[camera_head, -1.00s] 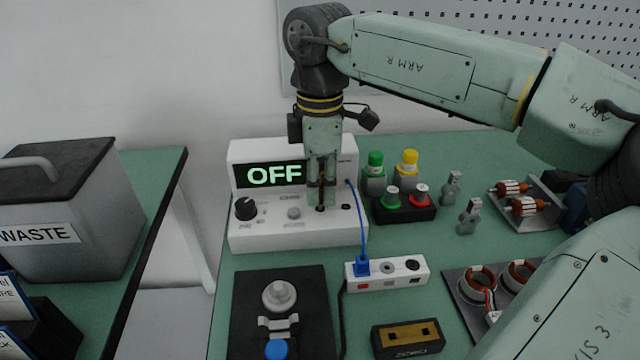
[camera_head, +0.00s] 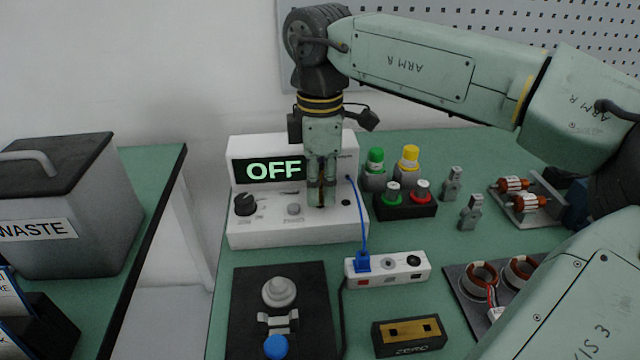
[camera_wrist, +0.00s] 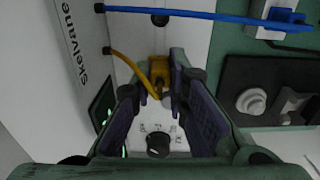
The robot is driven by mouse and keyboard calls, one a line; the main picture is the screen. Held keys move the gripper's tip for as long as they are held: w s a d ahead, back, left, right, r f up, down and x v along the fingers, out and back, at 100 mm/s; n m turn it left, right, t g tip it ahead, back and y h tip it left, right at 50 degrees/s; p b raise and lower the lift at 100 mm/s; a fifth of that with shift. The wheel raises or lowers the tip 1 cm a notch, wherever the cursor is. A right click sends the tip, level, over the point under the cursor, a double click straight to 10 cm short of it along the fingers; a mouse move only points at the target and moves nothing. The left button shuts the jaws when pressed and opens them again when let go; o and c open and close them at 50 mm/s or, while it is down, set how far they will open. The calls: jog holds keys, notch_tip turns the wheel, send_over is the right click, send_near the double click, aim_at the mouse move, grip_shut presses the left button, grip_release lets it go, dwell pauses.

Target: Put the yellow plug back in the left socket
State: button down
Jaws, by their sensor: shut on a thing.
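The yellow plug (camera_wrist: 158,69) shows in the wrist view between my fingertips, with its yellow cord (camera_wrist: 128,62) curving back to the white tester (camera_head: 270,228). My gripper (camera_head: 321,204) is shut on the plug and points straight down at the right part of the tester's front ledge. In the wrist view, my fingers (camera_wrist: 164,88) reach down on both sides of the plug. The left socket is hidden under the plug and fingertips. A dark socket (camera_head: 345,202) to the right stands empty. I cannot tell whether the plug's pins are in the socket.
The tester's display (camera_head: 270,170) reads OFF. A black knob (camera_head: 245,204) is at its left. A blue cable (camera_head: 363,220) runs close by on the right to a blue plug (camera_head: 362,263) in a white power strip (camera_head: 405,272). Bottles (camera_head: 409,165) stand right of the tester.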

jog(key=shift+f, duration=0.25)
jog(key=shift+f, duration=0.2)
jog(key=c, duration=1.5)
grip_release()
jog(key=shift+r, duration=0.1)
notch_tip(320, 180, up, 12)
jog(key=shift+f, duration=0.1)
